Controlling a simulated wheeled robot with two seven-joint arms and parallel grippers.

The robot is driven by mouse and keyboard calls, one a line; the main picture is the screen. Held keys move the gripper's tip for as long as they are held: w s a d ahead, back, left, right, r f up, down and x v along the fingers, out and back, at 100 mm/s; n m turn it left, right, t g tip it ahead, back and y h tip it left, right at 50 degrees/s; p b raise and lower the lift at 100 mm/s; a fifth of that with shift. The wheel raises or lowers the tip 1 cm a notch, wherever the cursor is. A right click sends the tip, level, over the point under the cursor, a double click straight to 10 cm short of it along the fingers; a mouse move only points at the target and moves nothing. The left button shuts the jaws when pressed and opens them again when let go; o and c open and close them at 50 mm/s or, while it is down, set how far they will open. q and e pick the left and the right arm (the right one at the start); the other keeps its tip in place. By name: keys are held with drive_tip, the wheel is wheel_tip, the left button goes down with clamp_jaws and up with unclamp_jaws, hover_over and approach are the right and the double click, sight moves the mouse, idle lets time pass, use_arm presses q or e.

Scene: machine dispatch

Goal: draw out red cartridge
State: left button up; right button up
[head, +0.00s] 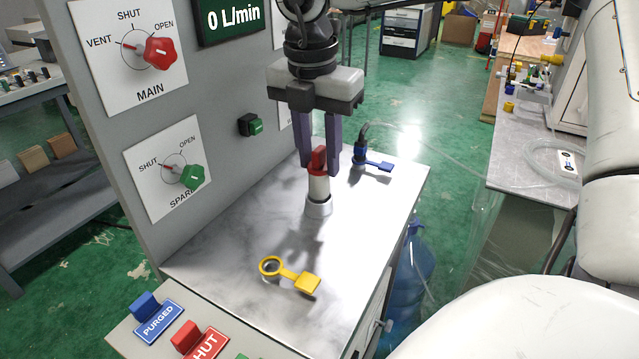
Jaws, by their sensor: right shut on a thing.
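The red cartridge (319,187) stands upright, with a red cap on top and a white body below. My right gripper (319,172) points straight down from above, its two purple fingers on either side of the red cap and shut on it. The cartridge's white body shows above a light grey round socket (318,208) on the metal bench top. A dark band shows where body and socket meet. I cannot tell how deep the lower end sits in the socket. My left gripper is not in view.
A yellow ring with a tab (291,275) lies in front on the bench top (225,262). A blue fitting with tab and hose (372,160) is behind right. The upright panel with a red knob (165,53) and green knob (192,178) borders the left. PURGED and SHUT tags are at front.

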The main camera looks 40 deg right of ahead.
drive_tip(key=shift+r+p, duration=1.1)
drive_tip(key=shift+r, duration=1.15)
